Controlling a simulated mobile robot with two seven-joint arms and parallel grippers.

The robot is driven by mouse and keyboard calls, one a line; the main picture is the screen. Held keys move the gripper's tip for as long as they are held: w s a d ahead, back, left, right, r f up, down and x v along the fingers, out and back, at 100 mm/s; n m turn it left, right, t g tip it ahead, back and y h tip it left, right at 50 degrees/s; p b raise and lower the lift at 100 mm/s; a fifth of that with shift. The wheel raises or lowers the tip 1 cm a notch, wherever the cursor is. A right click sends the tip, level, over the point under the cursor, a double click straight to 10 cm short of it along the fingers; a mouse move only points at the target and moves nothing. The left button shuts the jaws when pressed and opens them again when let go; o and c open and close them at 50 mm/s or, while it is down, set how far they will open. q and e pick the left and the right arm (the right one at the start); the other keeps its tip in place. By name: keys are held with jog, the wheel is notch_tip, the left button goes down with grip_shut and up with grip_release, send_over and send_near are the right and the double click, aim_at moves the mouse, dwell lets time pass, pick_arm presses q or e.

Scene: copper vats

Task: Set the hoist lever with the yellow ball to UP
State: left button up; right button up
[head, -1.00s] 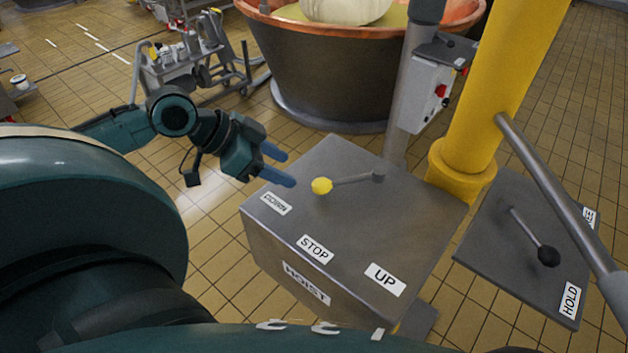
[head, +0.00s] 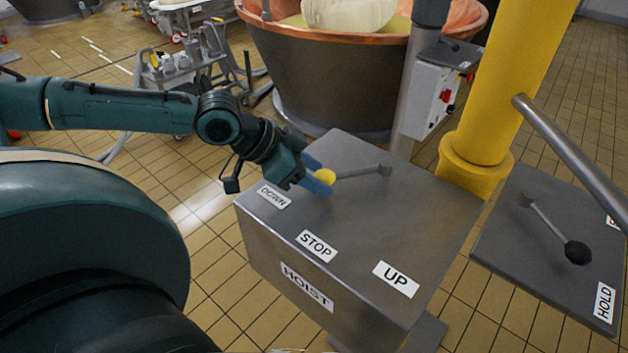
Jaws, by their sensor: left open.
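The hoist lever (head: 358,173) lies over the top of a grey metal box (head: 400,222), with its pivot toward the back right. Its yellow ball (head: 325,177) points left, nearest the DOWN label (head: 273,196). The STOP label (head: 317,246) is at the front middle and the UP label (head: 396,279) at the front right. My left gripper (head: 318,178) is open, with its blue fingers at the yellow ball. The fingers partly overlap the ball in the picture; I cannot tell whether they touch it. My right gripper is not in view.
A second panel (head: 540,268) with a black-ball lever (head: 577,252) and a HOLD label is at the right. A yellow column (head: 495,105) and grey bar (head: 575,155) stand behind. A copper vat (head: 330,75) is at the back.

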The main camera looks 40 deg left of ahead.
pick_arm(q)
jog(key=shift+d, duration=0.1)
grip_shut()
dwell(0.6)
